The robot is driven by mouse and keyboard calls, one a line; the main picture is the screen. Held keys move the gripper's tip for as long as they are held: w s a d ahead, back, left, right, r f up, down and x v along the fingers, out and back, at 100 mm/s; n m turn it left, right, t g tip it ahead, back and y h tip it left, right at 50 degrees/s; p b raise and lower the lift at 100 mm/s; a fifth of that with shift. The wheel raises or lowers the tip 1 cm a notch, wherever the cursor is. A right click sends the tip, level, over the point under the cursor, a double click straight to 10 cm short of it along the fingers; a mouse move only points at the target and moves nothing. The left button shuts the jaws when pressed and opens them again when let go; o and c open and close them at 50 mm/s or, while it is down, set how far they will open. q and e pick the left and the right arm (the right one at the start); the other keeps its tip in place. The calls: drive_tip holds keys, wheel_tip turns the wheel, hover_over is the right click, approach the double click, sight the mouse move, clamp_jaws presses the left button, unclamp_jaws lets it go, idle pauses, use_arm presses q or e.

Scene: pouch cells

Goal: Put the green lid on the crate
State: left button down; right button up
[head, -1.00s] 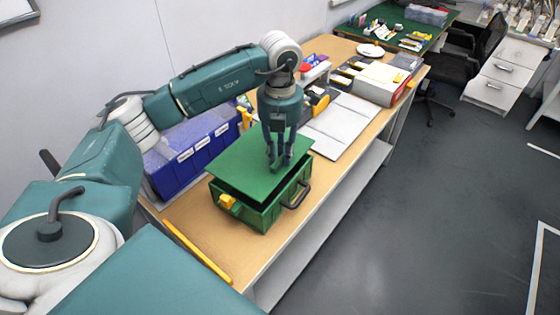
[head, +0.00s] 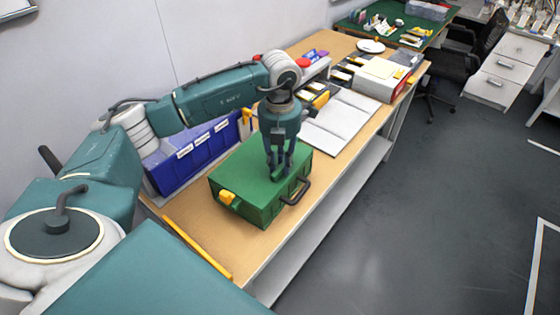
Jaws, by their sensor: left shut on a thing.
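The green lid (head: 243,172) lies flat across the top of the green crate (head: 252,212), lined up with its rim, and I see no gap between them. The crate stands on the wooden workbench, with a yellow latch on its front and a dark handle (head: 296,191) on its right side. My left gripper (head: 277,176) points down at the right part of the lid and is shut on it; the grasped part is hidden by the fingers. The crate's inside is hidden under the lid. My right gripper is not in view.
Blue bins (head: 196,157) stand behind the crate by the wall. An open white book (head: 342,121) and a box (head: 381,80) lie farther along the bench (head: 203,228). A yellow strip (head: 196,247) lies near the front edge. Bench space left of the crate is clear.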

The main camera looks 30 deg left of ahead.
use_arm(q)
drive_tip(key=c, duration=1.5)
unclamp_jaws()
drive_tip(key=shift+c, duration=0.2)
drive_tip(key=shift+r, duration=0.35)
drive_tip(key=shift+r+p, duration=0.55)
drive_tip(key=shift+p, duration=0.15)
wheel_tip(320, 180, up, 12)
drive_tip(key=b, duration=0.3)
drive_tip(key=shift+f, duration=0.25)
